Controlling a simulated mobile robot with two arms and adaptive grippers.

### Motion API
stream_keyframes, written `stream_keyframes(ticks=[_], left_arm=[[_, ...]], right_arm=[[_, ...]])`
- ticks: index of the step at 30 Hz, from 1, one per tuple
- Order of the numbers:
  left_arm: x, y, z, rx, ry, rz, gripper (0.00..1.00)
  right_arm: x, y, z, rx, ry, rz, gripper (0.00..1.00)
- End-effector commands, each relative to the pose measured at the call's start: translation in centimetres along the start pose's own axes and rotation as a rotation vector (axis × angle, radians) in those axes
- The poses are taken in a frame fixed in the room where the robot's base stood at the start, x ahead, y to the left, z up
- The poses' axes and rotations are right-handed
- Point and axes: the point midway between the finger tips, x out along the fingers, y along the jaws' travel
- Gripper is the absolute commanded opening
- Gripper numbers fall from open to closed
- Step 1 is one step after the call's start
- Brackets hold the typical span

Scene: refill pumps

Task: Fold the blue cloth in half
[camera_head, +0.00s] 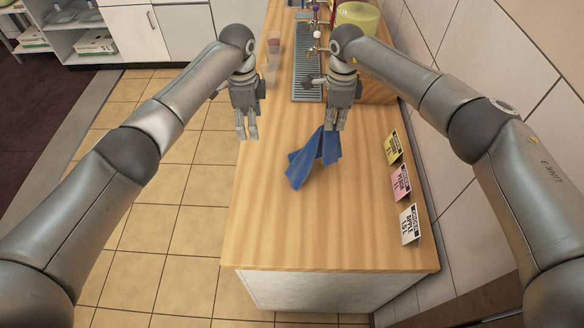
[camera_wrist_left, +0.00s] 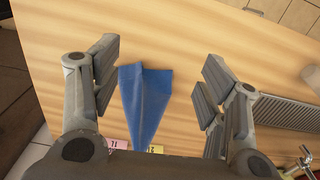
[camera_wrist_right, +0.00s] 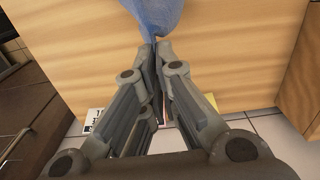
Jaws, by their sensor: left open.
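The blue cloth (camera_head: 312,162) is on the wooden counter, bunched and narrowed, with one end raised to my right gripper (camera_head: 334,124). The right gripper is shut on that end; in the right wrist view the cloth (camera_wrist_right: 156,14) meets the closed fingertips (camera_wrist_right: 156,46). My left gripper (camera_head: 247,132) is open and empty, left of the cloth near the counter's left edge. In the left wrist view the cloth (camera_wrist_left: 146,98) shows as a wedge between the spread fingers, apart from them. How the lower cloth layers lie cannot be told.
The wooden counter (camera_head: 310,235) is clear in front of the cloth. Yellow (camera_head: 393,149), pink (camera_head: 401,182) and white (camera_head: 409,224) label cards stand along its right edge by the tiled wall. A metal drip grate (camera_head: 307,75), taps and clear cups (camera_head: 272,50) are behind.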

Motion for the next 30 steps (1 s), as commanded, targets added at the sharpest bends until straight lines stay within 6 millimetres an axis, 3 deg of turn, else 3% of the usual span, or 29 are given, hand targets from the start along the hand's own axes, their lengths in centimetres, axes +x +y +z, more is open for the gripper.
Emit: stream_keyframes(ticks=[3, 14, 30], left_arm=[[0.0, 0.0, 0.0, 0.0, 0.0, 0.0, 0.86], [-0.3, 0.0, 0.0, 0.0, 0.0, -0.001, 0.86], [-5.2, 0.0, 0.0, 0.0, 0.0, -0.001, 0.86]], right_arm=[[0.0, 0.0, 0.0, 0.0, 0.0, 0.0, 0.0], [-0.1, 0.0, 0.0, 0.0, 0.0, 0.0, 0.0], [-0.5, 0.0, 0.0, 0.0, 0.0, 0.0, 0.0]])
